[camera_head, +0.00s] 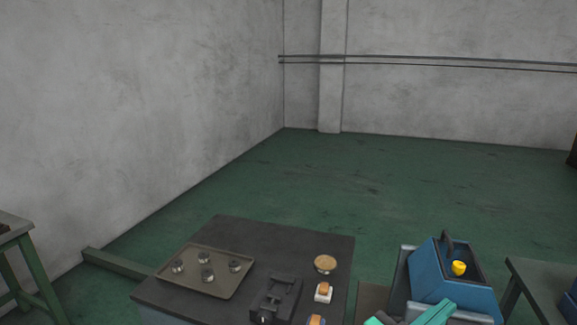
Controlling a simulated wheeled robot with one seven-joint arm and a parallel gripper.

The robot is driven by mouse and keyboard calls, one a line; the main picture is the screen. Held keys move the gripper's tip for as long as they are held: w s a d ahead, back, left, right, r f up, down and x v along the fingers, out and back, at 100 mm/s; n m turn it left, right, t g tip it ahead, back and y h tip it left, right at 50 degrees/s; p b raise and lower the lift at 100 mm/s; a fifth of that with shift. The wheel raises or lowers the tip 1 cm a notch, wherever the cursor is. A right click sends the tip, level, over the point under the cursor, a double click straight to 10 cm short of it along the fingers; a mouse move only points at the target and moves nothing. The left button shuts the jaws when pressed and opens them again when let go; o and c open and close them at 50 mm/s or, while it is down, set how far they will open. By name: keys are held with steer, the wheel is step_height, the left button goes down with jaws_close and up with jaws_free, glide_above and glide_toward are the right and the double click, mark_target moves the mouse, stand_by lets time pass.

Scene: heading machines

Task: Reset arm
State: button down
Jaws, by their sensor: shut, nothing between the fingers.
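My gripper is not in the view from my body camera. No arm link can be made out with certainty. Teal-green pieces (437,313) show at the bottom edge, right of centre, cut off by the frame. I cannot tell what they belong to.
A dark table (285,235) at bottom centre bears a tray (222,257) with several metal cylinders, a black vise-like fixture (276,298), a round tan-topped item (325,264) and small orange-and-white blocks (323,292). A blue case (440,280) with a yellow knob stands right. Green floor beyond is clear.

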steer(key=s+a+f+n+t+y, duration=0.2)
steer(key=a+f+n+t+y, duration=0.2)
steer(key=a+f+n+y, duration=0.45)
steer(key=s+a+f+n+t+y, duration=0.25)
steer(key=a+f+n+t, duration=0.2)
steer(key=a+f, duration=0.7)
steer(key=s+a+f+g+y, duration=0.1)
steer(key=s+a+f+y, duration=0.2)
steer(key=s, duration=0.9)
steer(key=s+a+f+m+y, duration=0.1)
steer(key=s+a+f+y, duration=0.1)
steer(key=s+a+f, duration=0.5)
steer(key=s+a, duration=0.1)
steer(key=s, duration=0.3)
steer(key=shift+s+a+f+g+y, duration=0.25)
steer(key=shift+s+f+g+y, duration=0.05)
steer(key=shift+s+g+y, duration=0.1)
